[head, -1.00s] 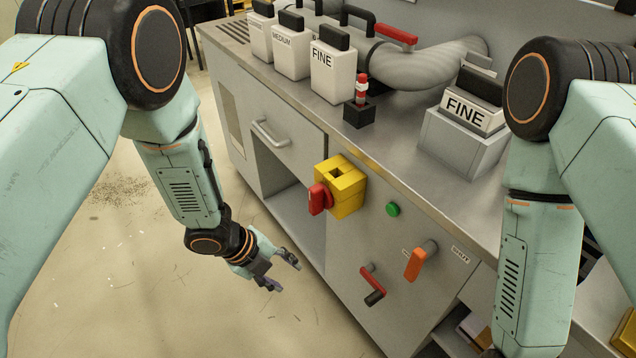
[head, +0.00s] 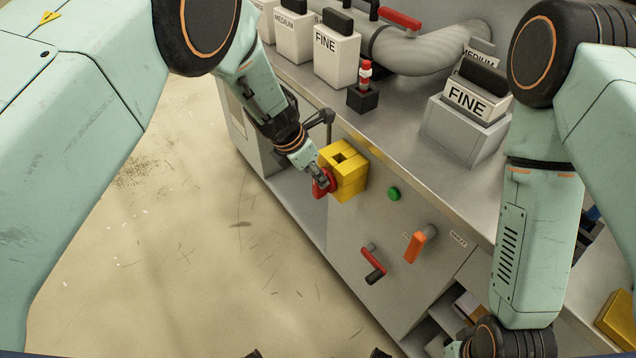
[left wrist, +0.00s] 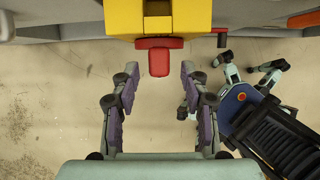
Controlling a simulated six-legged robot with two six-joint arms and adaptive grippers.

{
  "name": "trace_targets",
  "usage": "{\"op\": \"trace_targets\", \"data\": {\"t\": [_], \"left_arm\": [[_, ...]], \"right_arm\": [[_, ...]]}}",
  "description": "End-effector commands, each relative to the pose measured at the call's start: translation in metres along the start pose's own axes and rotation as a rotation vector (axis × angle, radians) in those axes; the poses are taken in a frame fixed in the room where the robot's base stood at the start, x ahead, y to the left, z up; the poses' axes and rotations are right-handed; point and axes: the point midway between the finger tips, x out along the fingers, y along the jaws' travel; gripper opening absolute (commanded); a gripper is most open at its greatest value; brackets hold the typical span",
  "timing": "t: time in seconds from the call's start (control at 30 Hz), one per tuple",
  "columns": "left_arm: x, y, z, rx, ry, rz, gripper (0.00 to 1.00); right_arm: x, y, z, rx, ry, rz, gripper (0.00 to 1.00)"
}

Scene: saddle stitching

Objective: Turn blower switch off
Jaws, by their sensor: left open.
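The blower switch is a yellow box (head: 346,170) with a red handle (head: 323,184) on the front of the grey cabinet. In the left wrist view the yellow box (left wrist: 158,18) is at the top and the red handle (left wrist: 158,58) points down from it. My left gripper (head: 318,177) is at the red handle in the head view and partly covers it. In the left wrist view my left gripper (left wrist: 156,88) is open, its fingers to either side of and below the handle, with gaps on both sides.
A green button (head: 393,194), an orange lever (head: 416,246) and a red-and-black lever (head: 373,262) are right of the switch. White blocks marked FINE (head: 336,58) and a red-and-white tower (head: 365,76) stand on the cabinet top (head: 405,150). The floor at left is clear.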

Motion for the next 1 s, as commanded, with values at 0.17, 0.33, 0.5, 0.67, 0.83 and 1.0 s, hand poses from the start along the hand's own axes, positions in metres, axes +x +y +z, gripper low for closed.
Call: {"op": "trace_targets", "data": {"t": [0.17, 0.33, 0.5, 0.67, 0.83, 1.0], "left_arm": [[0.024, 0.001, -0.002, 0.0, 0.0, -0.001, 0.45], [0.035, 0.001, -0.001, -0.001, 0.0, -0.001, 0.45], [0.04, 0.001, -0.001, -0.002, 0.0, -0.001, 0.45], [0.04, 0.001, 0.0, -0.003, 0.0, -0.001, 0.45], [0.039, 0.001, 0.0, -0.003, 0.0, -0.001, 0.42], [0.039, 0.001, 0.0, -0.003, 0.0, -0.001, 0.27]], "right_arm": [[0.02, 0.0, 0.0, 0.0, 0.0, 0.0, 0.4], [0.029, 0.0, 0.0, 0.0, 0.0, 0.0, 0.4], [0.033, 0.0, 0.0, 0.0, 0.0, 0.0, 0.4], [0.033, 0.0, 0.0, 0.0, 0.0, 0.0, 0.4], [0.032, 0.0, 0.0, 0.0, 0.0, 0.0, 0.4], [0.032, 0.0, 0.0, 0.0, 0.001, 0.0, 0.4]]}}
